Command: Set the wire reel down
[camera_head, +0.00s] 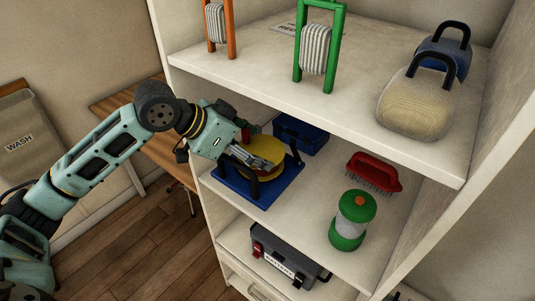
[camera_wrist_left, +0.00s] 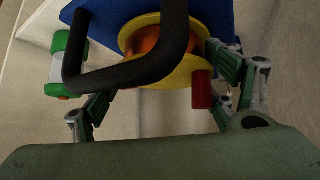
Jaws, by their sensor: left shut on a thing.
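The wire reel has a blue base (camera_head: 252,191), yellow round flanges (camera_head: 268,147), a black handle and a red knob. In the head view it is at the left end of the middle shelf (camera_head: 300,212), near the front edge; I cannot tell whether its base touches the shelf. My left gripper (camera_head: 252,156) is shut on the reel. In the left wrist view the black handle (camera_wrist_left: 130,72) crosses in front of the copper-coloured wire (camera_wrist_left: 152,41), with my fingers on either side. The exact contact is partly hidden. My right gripper is not in view.
On the middle shelf are a blue box (camera_head: 301,134) behind the reel, a red brush (camera_head: 375,173) and a green lantern (camera_head: 352,221) to the right. The shelf above (camera_head: 260,82) is close overhead. A dark case (camera_head: 285,256) sits below. Some shelf between reel and lantern is bare.

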